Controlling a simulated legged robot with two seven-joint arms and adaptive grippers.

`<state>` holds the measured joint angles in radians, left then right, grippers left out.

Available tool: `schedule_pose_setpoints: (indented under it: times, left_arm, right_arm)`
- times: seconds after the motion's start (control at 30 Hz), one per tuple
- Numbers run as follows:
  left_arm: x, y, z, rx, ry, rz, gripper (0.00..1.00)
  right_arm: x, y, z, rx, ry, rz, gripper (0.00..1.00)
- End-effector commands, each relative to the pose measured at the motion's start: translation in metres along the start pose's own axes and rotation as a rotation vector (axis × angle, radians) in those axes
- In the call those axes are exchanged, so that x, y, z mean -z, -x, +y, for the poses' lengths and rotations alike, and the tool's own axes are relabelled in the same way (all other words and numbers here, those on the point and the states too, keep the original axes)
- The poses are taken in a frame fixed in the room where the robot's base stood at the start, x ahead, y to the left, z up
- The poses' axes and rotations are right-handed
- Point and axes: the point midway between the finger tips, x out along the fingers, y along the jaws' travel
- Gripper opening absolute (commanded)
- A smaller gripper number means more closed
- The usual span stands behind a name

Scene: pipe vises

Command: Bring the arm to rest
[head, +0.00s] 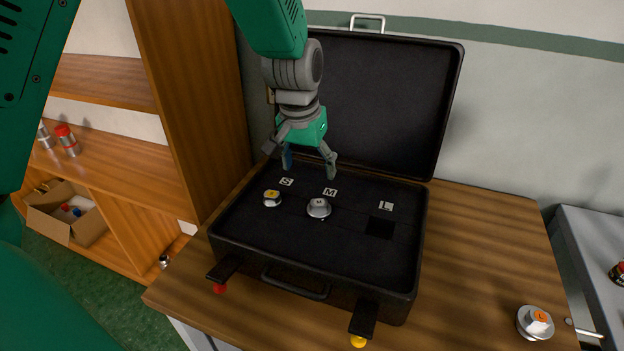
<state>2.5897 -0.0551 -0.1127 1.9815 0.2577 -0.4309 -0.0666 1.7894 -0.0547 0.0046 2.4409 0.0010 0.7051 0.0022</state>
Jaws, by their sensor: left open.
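My left gripper (300,163) is open and empty. It hangs above the back part of an open black case (330,252), with its fingers pointing down. In the case, a small metal part with a yellow top (272,198) sits by the S label. A larger metal part marked M (319,207) sits by the M label, below and in front of the gripper. The square slot (380,228) by the L label is empty. A metal part with an orange L top (535,322) sits on the table's right front. My right gripper is not in view.
The case's raised lid (390,110) stands close behind the gripper. Wooden shelves (110,150) with cans and a cardboard box (66,215) stand at left. A grey surface (590,235) is at the right edge.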

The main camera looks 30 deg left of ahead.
Motion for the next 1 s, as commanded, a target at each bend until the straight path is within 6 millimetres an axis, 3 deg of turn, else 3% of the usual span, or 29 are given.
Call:
schedule_pose_setpoints:
  times: [0.67, 1.0]
  left_arm:
    - [0.000, 0.009, 0.000, 0.000, 0.000, -0.001, 0.67]
    - [0.010, 0.064, 0.002, 0.000, 0.000, 0.000, 0.67]
  right_arm:
    - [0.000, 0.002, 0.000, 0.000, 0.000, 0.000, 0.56]
    - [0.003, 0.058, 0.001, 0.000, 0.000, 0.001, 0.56]
